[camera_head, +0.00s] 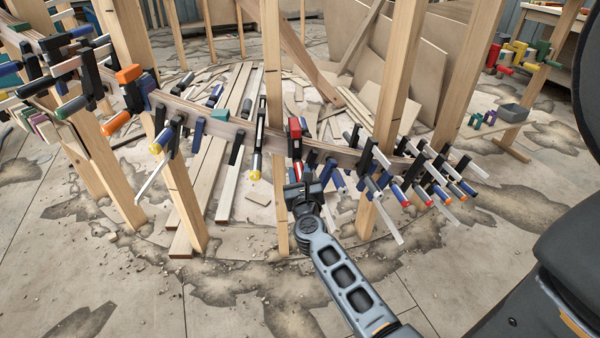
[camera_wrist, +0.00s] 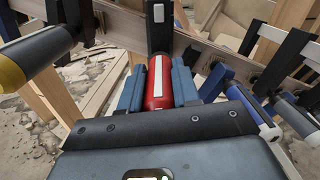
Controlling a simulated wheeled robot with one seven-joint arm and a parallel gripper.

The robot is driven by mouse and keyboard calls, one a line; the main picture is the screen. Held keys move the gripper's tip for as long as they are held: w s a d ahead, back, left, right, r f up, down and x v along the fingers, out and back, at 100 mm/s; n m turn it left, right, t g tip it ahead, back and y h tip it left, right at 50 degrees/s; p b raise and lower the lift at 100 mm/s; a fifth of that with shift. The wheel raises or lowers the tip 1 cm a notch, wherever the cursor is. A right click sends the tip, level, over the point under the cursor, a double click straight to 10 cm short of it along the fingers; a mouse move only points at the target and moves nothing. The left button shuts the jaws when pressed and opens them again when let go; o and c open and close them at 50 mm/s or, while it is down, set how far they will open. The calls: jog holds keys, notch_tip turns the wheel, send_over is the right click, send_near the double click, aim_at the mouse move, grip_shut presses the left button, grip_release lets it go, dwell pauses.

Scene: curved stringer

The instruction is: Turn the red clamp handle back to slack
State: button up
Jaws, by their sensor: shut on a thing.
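The red clamp handle (camera_wrist: 159,84) stands in the middle of the wrist view, with a pale stripe along it. The blue fingers of my gripper (camera_wrist: 158,88) lie on either side of it, shut on it. Its lower end is hidden behind the dark body of my gripper. In the head view my gripper (camera_head: 300,186) is at the curved stringer, just below a clamp with a red top piece (camera_head: 294,128). Only a little of the red handle (camera_head: 297,169) shows there, above my gripper.
The curved wooden stringer (camera_head: 228,128) carries many clamps, close on both sides. Wooden posts (camera_head: 272,208) stand nearby. The floor in front is mostly clear.

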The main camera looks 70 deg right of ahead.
jog(key=n+p, duration=0.1)
jog(key=n, duration=0.1)
jog(key=n+p, duration=0.1)
jog(key=n, duration=0.1)
jog(key=shift+w+a+r+n, duration=0.1)
jog(key=shift+w+r+n, duration=0.05)
jog(key=shift+n, duration=0.15)
grip_shut()
jog(key=n+p, duration=0.2)
jog(key=n, duration=0.2)
jog(key=shift+n+p, duration=0.3)
jog(key=shift+p, duration=0.05)
jog(key=n+p, duration=0.2)
jog(key=n, duration=0.1)
jog(key=shift+n, duration=0.3)
jog(key=n+p, duration=0.2)
jog(key=n, duration=0.2)
jog(key=shift+f, duration=0.2)
jog(key=n+p, duration=0.2)
jog(key=n, duration=0.2)
jog(key=shift+f, duration=0.1)
jog(key=n+p, duration=0.1)
jog(key=n, duration=0.2)
jog(key=shift+n, duration=0.4)
jog(key=n+p, duration=0.2)
jog(key=n, duration=0.2)
jog(key=shift+f, duration=0.15)
jog(key=shift+f+n+p, duration=0.1)
jog(key=shift+n+p, duration=0.25)
jog(key=shift+n, duration=1.05)
